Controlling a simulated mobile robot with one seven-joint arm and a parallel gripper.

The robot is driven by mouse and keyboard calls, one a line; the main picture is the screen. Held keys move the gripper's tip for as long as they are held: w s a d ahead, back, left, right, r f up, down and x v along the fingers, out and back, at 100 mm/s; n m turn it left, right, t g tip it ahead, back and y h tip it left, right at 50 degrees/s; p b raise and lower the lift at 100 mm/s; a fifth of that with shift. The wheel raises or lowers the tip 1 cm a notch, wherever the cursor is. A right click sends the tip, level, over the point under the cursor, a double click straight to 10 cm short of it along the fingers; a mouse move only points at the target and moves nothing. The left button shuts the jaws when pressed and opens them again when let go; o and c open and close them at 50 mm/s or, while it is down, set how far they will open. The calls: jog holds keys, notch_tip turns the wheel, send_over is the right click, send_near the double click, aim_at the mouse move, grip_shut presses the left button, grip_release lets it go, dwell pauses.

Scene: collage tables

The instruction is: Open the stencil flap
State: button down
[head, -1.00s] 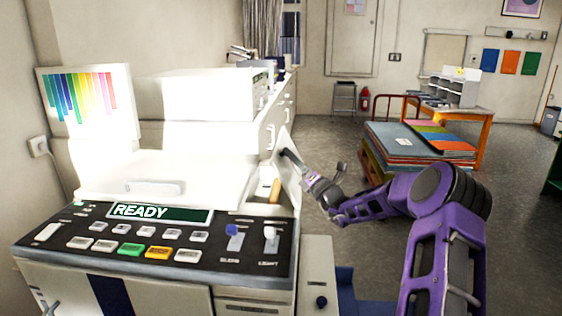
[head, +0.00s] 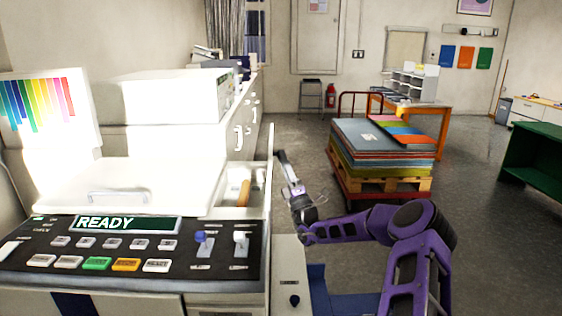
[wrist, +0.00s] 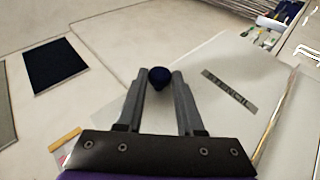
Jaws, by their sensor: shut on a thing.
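The stencil flap is a pale panel with a dark "STENCIL" label in the wrist view (wrist: 228,82). In the head view the flap (head: 270,175) is seen nearly edge-on at the right side of the white copier-like machine (head: 120,190). It stands away from the machine, and a compartment shows beside it. My gripper (head: 283,157) is at the flap's outer face. In the wrist view my gripper (wrist: 160,84) is shut on a dark round knob (wrist: 159,76) on the flap. The flap's hinge is not clear.
A wooden-coloured handle (head: 244,192) shows in the open compartment. The control panel (head: 130,250) reads READY. A red cart with stacked coloured sheets (head: 385,145) stands beyond my arm. A green shelf (head: 535,160) is at far right. Grey floor between is clear.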

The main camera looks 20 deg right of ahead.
dwell(0.3)
jog(key=c, duration=0.5)
grip_release()
jog(key=shift+c, duration=0.2)
jog(key=a+v, duration=0.1)
jog(key=v, duration=1.6)
jog(key=shift+s+d, duration=0.25)
jog(key=shift+d, duration=0.3)
jog(key=shift+y, duration=0.3)
